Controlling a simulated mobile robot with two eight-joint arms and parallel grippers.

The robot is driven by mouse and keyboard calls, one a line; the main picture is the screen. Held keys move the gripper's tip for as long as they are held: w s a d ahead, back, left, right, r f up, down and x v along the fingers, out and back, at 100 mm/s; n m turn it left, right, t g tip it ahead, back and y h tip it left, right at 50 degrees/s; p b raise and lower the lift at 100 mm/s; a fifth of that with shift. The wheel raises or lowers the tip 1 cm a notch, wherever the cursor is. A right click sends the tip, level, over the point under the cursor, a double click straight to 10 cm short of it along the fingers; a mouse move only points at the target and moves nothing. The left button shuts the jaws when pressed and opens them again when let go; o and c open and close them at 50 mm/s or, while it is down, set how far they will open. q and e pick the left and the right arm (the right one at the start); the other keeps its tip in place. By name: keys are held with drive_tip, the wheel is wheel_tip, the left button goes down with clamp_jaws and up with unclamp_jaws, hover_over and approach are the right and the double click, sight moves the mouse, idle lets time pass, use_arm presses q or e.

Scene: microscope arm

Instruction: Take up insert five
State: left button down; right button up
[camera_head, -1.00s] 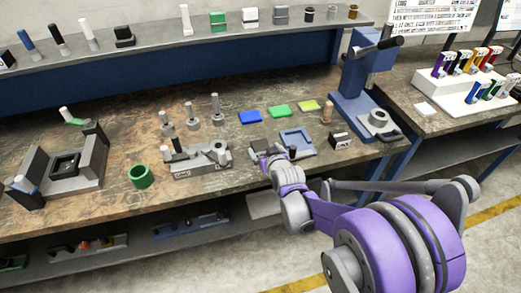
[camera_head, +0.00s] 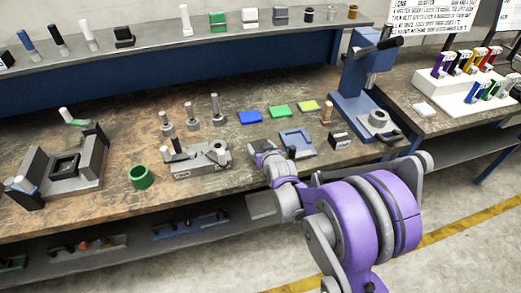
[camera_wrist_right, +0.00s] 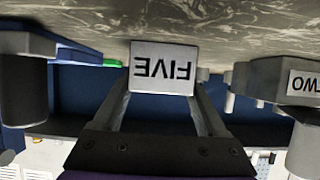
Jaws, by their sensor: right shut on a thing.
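My right gripper (camera_head: 262,148) is low over the wooden bench, between the grey fixture and the blue square tray. In the right wrist view my right gripper (camera_wrist_right: 160,105) is shut on insert five (camera_wrist_right: 163,68), a small block with a white face reading FIVE upside down. In the head view the gripper largely hides the insert. I cannot tell whether the insert touches the bench or is just above it. My left gripper is not in view.
A grey fixture (camera_head: 205,161) stands left of the gripper, a blue square tray (camera_head: 296,141) right of it. Beyond are a small labelled block (camera_head: 341,140) and a blue press (camera_head: 352,95). A green ring (camera_head: 142,176) is further left. Blue, green and yellow pads lie behind.

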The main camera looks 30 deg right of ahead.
clamp_jaws()
drive_tip(key=shift+r, duration=0.1)
